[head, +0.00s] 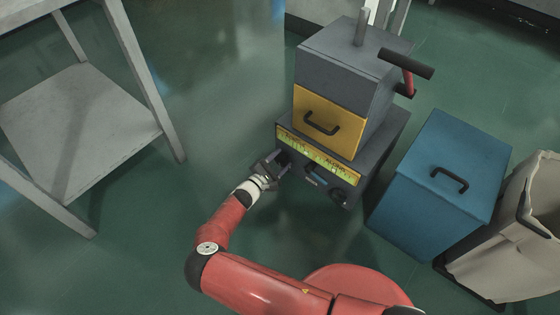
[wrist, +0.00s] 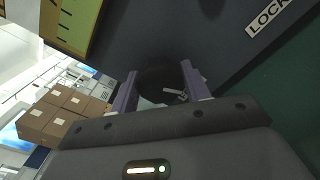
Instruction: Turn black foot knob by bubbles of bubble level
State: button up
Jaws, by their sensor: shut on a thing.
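The machine's dark grey base (head: 375,160) has a yellow-green strip with dark marks (head: 318,154) along its front, which looks like the bubble level. Its bubbles are too small to make out. Part of this strip shows at the upper left in the wrist view (wrist: 72,22). A round black foot knob (wrist: 158,76) sits between my two fingers, partly hidden by them. My gripper (wrist: 158,88) is shut on it. In the head view, my gripper (head: 275,163) is at the left end of the base front, below the strip. A second dark knob (head: 338,195) is at the right end.
A yellow drawer (head: 328,120) with a black handle is above the strip. A blue bin (head: 440,185) and a beige bin (head: 515,235) stand right. A grey table (head: 75,115) stands left, with open green floor between. A LOCK label (wrist: 268,18) shows on the machine.

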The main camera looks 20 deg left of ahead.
jog(key=shift+n, duration=0.3)
jog(key=n+b, duration=0.1)
jog(key=n, duration=0.4)
jog(key=n+b, duration=0.1)
jog(key=n, duration=0.4)
jog(key=shift+a, duration=0.1)
jog(key=shift+n, duration=0.4)
jog(key=o, duration=1)
